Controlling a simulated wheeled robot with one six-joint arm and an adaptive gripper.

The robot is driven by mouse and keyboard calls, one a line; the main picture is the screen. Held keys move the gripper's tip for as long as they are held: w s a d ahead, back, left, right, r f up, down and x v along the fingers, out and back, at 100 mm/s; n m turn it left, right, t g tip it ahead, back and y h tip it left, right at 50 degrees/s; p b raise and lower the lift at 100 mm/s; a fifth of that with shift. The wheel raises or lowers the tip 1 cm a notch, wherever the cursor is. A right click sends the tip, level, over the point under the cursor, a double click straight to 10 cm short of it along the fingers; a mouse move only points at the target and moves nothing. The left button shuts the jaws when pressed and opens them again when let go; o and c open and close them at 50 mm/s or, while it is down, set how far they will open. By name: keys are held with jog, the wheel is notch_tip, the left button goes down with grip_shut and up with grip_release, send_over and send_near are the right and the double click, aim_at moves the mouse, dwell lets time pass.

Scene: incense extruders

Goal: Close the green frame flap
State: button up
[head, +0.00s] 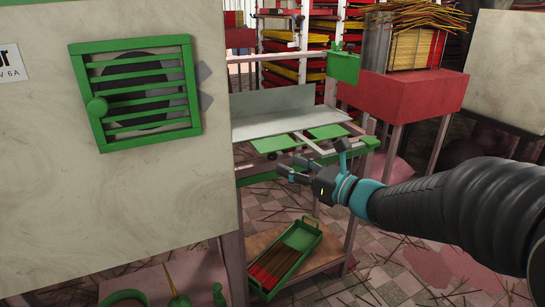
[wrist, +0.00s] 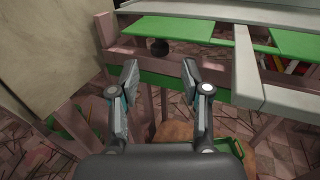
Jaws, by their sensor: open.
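In the wrist view my gripper (wrist: 160,72) is open and empty; the flap does not show there.
A pinkish stand with green panels (head: 328,132) and a grey tray top (head: 290,122) is beside my gripper. A dark knob (wrist: 159,47) is on its rail. A green crate of sticks (head: 297,240) is on the lower shelf. A red box (head: 410,98) is at the right.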

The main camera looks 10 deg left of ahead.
aim_at(272, 158)
jog(key=x, duration=0.6)
jog(key=shift+w+a, duration=0.15)
jog(key=shift+a, duration=0.1)
grip_shut()
